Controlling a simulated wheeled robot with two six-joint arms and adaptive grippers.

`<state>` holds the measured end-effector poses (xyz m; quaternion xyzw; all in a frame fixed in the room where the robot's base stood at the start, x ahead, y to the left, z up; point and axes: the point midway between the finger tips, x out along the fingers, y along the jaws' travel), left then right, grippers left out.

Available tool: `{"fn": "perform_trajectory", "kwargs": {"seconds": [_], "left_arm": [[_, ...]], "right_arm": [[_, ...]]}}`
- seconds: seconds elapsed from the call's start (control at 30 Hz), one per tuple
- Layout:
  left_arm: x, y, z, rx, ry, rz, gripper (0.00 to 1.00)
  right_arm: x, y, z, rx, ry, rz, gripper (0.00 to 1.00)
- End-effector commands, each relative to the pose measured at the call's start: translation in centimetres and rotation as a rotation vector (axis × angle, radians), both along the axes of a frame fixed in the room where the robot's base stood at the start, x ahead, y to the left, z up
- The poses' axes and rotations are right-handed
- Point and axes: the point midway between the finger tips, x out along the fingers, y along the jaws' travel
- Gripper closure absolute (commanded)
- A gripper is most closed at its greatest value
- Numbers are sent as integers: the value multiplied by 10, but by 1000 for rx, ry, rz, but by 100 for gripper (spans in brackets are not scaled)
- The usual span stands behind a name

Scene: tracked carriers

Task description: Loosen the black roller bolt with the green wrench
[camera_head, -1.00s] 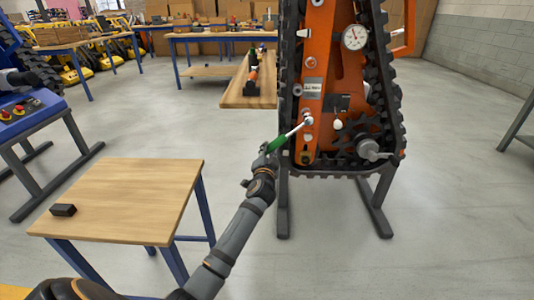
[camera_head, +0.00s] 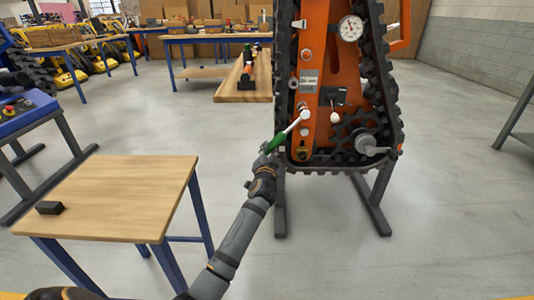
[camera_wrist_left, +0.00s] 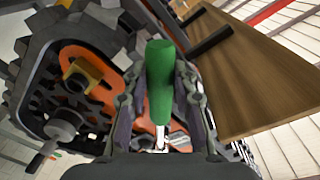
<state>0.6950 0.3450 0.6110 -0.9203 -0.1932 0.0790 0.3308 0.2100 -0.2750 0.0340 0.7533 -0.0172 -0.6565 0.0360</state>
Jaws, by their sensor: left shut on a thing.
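The green wrench (camera_head: 275,147) has a green handle and a silver shaft, and it slants up to the right. Its head is at the lower left of the orange tracked carrier (camera_head: 343,70), in front of a column of bolts. I cannot tell which is the black roller bolt, or whether the head sits on it. My left gripper (camera_head: 266,157) is shut on the handle. In the left wrist view the green handle (camera_wrist_left: 160,75) stands between the fingers, with the silver shaft below it. My right gripper is not in view.
A black chain track rings the carrier, which stands on grey legs. A gauge (camera_head: 350,28) and a crank shaft (camera_head: 372,150) stick out of its face. A wooden table (camera_head: 120,190) with a small black block (camera_head: 49,208) stands at the left. A wooden bench (camera_head: 240,90) is behind.

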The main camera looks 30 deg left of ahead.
Motion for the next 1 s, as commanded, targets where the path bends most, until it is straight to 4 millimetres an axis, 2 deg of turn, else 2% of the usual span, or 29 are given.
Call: {"fn": "perform_trajectory", "kwargs": {"seconds": [0.1, 0.47, 1.0], "left_arm": [[2, -3, -3, -23, -15, -2, 100], [2, -4, -2, -28, -18, -1, 100], [8, -16, -14, -113, -63, -1, 100]], "right_arm": [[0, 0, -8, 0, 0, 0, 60], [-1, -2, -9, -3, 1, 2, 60], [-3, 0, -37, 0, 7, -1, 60]]}}
